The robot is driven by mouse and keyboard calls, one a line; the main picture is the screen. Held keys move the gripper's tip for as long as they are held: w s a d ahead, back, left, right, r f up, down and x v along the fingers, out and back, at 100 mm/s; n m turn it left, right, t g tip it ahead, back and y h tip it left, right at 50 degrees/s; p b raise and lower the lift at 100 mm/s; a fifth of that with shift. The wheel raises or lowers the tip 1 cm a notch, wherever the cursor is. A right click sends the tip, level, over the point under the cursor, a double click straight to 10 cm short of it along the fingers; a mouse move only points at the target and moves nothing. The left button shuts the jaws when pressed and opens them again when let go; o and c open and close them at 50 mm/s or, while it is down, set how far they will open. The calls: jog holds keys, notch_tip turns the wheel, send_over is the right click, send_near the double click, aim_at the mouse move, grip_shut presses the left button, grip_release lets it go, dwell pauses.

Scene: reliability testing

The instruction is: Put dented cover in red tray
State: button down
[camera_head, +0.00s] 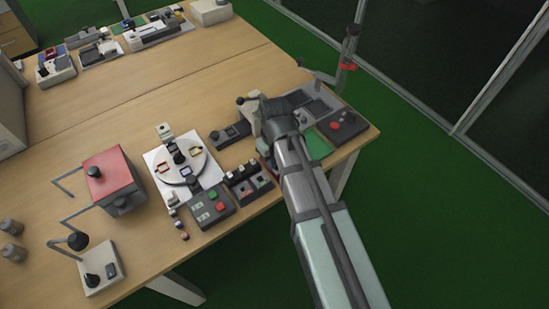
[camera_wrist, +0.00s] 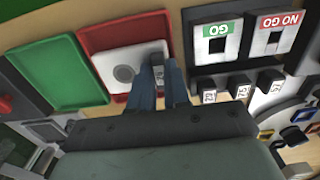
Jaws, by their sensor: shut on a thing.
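The dented cover (camera_wrist: 116,66) is a pale, rounded-square piece with a grey round mark; I cannot make out a dent. My gripper (camera_wrist: 157,66) is shut on the cover's right edge in the wrist view. The cover overlaps the red tray (camera_wrist: 110,32), covering much of its middle. I cannot tell whether it touches the tray floor or is held just above it. In the head view my arm hides the gripper, the cover and most of the red tray.
A green tray (camera_wrist: 58,75) lies directly left of the red tray in the wrist view; part of it shows in the head view (camera_head: 318,146). GO (camera_wrist: 217,42) and NO GO (camera_wrist: 272,40) gauge blocks stand close to the right. A round turntable (camera_head: 180,165) stands further left.

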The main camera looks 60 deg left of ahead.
jog(key=shift+f, duration=0.3)
dwell(0.5)
jog(key=c, duration=1)
grip_release()
jog(key=shift+r, duration=0.15)
jog(key=shift+r, duration=2.9)
jog(key=shift+w, duration=0.1)
